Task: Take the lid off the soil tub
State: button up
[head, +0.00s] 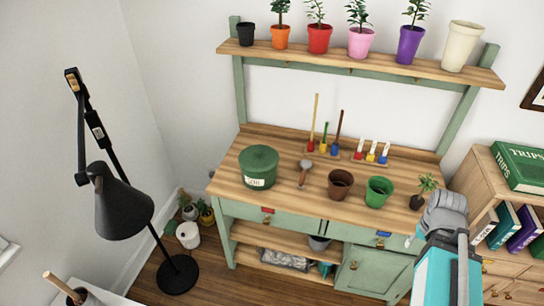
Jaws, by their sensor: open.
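The soil tub (258,183) is a round green container with a white label, standing upright on the left part of the wooden potting bench. Its green lid (260,156) sits on top, with a small knob in the middle. My gripper (447,203) is grey and open, at the right end of the bench, far to the right of the tub. It is apart from the lid, and its fingertips are hard to make out from here.
A small trowel (305,172), a brown pot (340,184), a green pot (379,191) and a small plant (423,190) stand between tub and gripper. Coloured tools stand behind. An upper shelf (350,66) holds several pots. A black lamp (123,207) stands left.

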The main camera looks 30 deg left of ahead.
aim_at(256, 159)
jog(key=z, duration=0.7)
jog(key=k, duration=1.1)
jog(key=u, duration=1.1)
jog(key=i, duration=0.65)
jog(key=u, duration=0.1)
